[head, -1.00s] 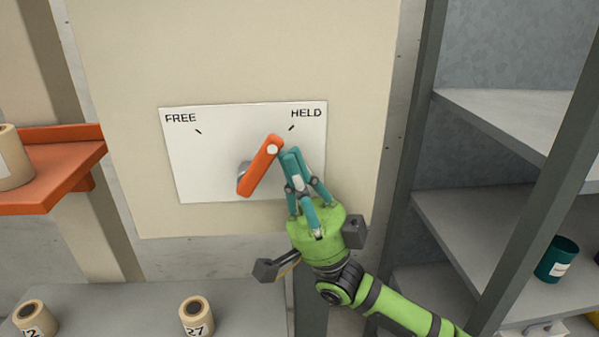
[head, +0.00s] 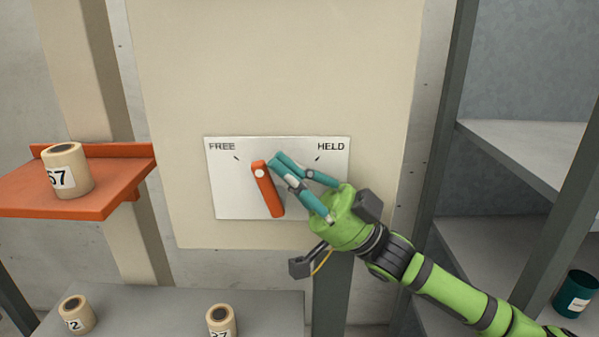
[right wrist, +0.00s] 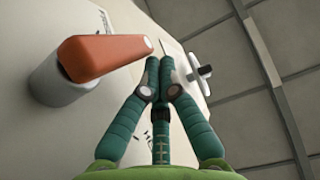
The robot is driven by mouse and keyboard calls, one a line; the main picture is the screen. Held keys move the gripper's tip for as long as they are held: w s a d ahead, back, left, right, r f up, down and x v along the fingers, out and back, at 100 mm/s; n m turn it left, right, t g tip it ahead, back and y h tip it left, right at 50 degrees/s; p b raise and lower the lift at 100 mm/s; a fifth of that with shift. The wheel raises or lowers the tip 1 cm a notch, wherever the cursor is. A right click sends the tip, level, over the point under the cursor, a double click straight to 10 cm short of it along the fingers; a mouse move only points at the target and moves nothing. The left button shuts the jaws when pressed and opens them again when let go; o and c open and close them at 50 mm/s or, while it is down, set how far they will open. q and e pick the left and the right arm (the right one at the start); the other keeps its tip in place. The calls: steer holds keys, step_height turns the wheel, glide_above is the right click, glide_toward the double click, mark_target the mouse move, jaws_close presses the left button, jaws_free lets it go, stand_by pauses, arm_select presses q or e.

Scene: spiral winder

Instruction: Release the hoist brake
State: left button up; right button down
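The orange brake lever (head: 268,192) is mounted on a white plate (head: 232,200) marked FREE on the left and HELD on the right. Its white-dotted upper end lies between the two tick marks, nearer the FREE one. My right gripper (head: 276,160) has its teal fingers together, with the tips just right of the lever's upper end. In the right wrist view the fingertips (right wrist: 157,66) meet beside the dotted end of the lever (right wrist: 105,55), with nothing seen between them. Whether they touch the lever I cannot tell. My left gripper is not in view.
An orange shelf (head: 110,200) with a labelled roll (head: 68,170) is at the left. More rolls stand on a grey surface (head: 160,312) below. Grey shelving (head: 530,150) with a teal cup (head: 575,294) is at the right. The wall above the plate is clear.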

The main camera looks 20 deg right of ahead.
steer(key=shift+w+a+r+p, duration=0.2)
steer(key=shift+a+p, duration=0.25)
steer(key=shift+a, duration=0.2)
steer(key=shift+a+f+h, duration=0.1)
steer(key=shift+h, duration=0.2)
stand_by(1.1)
